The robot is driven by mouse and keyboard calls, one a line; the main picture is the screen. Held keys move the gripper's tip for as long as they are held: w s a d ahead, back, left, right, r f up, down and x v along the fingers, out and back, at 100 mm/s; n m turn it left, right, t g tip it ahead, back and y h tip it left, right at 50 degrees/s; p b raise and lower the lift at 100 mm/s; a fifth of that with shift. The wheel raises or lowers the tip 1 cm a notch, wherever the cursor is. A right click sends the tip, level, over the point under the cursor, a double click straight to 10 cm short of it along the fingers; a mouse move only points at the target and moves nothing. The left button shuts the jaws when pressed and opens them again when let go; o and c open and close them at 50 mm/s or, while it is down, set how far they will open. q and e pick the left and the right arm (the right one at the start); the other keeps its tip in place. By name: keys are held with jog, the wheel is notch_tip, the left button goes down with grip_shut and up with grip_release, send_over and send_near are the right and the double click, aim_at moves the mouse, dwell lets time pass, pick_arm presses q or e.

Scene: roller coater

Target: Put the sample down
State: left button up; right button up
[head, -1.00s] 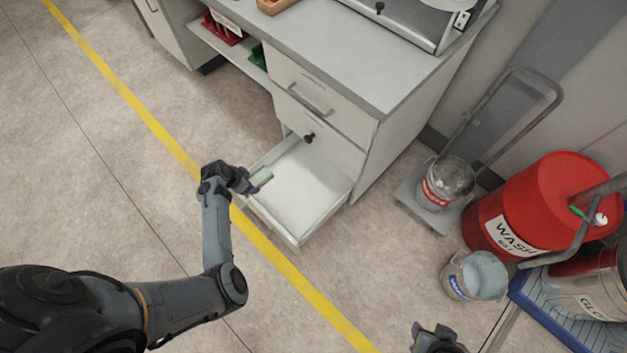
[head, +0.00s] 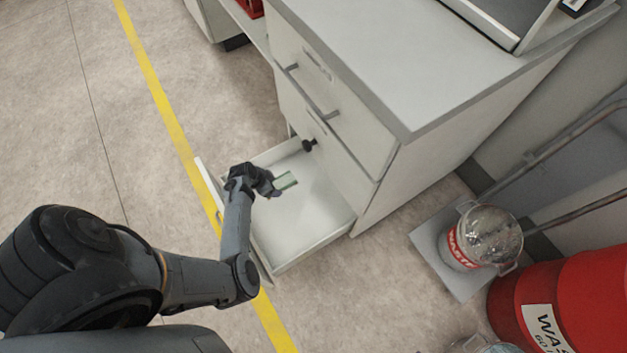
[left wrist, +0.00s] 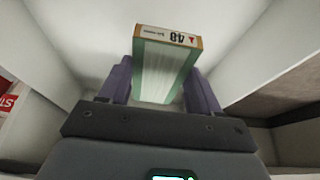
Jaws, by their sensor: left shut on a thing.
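The sample (head: 287,182) is a small, pale green block in the head view. In the left wrist view the sample (left wrist: 164,70) shows a tan-edged end with a label reading 48. My left gripper (head: 274,184) is shut on it, with one finger on each side. The gripper holds it over the open drawer (head: 318,215), inside the drawer's outline. The drawer is white and its visible floor is bare. Whether the sample touches the drawer floor cannot be told. My right gripper is not in view.
The drawer is the low one of a grey cabinet (head: 400,190) under a worktop (head: 390,60). A black knob (head: 308,145) sits at the drawer's back.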

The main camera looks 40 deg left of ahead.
pick_arm(q)
jog(key=shift+w+f+b, duration=0.25)
jog(key=shift+f+b, duration=0.05)
jog(key=shift+f, duration=0.35)
jog(key=b, duration=0.5)
send_over(281, 198)
jog(key=s, duration=0.1)
jog(key=f, duration=0.6)
jog(key=shift+s+a, duration=0.15)
jog(key=shift+a, duration=0.05)
jog(key=shift+f, duration=0.4)
notch_tip(281, 198, down, 3)
jog(key=b, duration=0.3)
jog(key=shift+f, duration=0.35)
jog(key=shift+f, duration=0.1)
jog(key=o, duration=1.1)
